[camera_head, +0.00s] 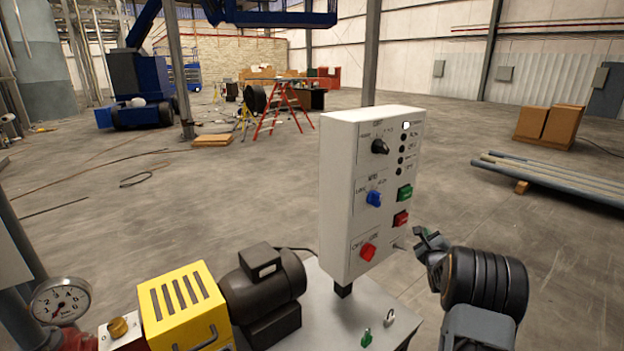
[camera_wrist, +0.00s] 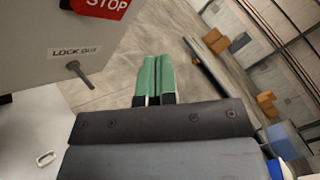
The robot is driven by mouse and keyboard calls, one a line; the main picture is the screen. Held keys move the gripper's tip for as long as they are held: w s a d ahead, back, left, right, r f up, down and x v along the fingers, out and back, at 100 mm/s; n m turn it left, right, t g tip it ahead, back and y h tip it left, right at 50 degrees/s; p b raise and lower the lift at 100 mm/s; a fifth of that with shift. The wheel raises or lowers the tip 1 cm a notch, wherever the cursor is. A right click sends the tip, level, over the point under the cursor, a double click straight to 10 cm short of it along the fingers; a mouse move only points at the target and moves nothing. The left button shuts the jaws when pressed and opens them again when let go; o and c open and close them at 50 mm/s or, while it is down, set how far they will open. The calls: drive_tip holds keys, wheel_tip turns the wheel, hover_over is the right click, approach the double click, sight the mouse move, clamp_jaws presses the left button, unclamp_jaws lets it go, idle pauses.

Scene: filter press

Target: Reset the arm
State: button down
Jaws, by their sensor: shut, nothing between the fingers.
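My gripper (camera_head: 430,240) is at the right of the white control box in the head view, apart from it at about the height of its lower buttons. In the wrist view its two green fingers (camera_wrist: 153,78) lie together, shut with nothing between them. The control box (camera_head: 338,200) stands on a post and carries a black knob (camera_head: 379,146), a blue knob (camera_head: 374,199), a red knob (camera_head: 368,251), a green button (camera_head: 404,193) and a red button (camera_head: 401,218). The wrist view shows the red STOP button (camera_wrist: 103,6) and a metal pin (camera_wrist: 79,73) by a lock-out label.
Under the box is a light bench top (camera_head: 318,305) with a dark motor (camera_head: 262,290) and a yellow guard (camera_head: 183,310). A pressure gauge (camera_head: 60,301) is at the lower left. Pipes (camera_head: 555,178) lie on the floor at right. Open floor surrounds the gripper's right side.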

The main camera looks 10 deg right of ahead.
drive_tip(key=s+a+f+n+g+y, duration=0.1)
drive_tip(key=s+a+f+n+g, duration=0.2)
drive_tip(key=s+f+n+g, duration=0.7)
drive_tip(key=s+a+r+n+g+y, duration=0.1)
drive_tip(key=s+a+r+n, duration=0.3)
drive_tip(key=a, duration=0.5)
drive_tip(key=s+a+r+n+g+y, duration=0.1)
drive_tip(key=s+a+r+n, duration=0.3)
drive_tip(key=s+a+n, duration=0.5)
drive_tip(key=s+a+r+n+g+y, duration=0.2)
drive_tip(key=s+a+r+n, duration=0.2)
drive_tip(key=s+a+n, duration=0.3)
drive_tip(key=s+a, duration=0.2)
drive_tip(key=a, duration=0.2)
drive_tip(key=shift+r+y, duration=0.2)
drive_tip(key=shift+y, duration=0.2)
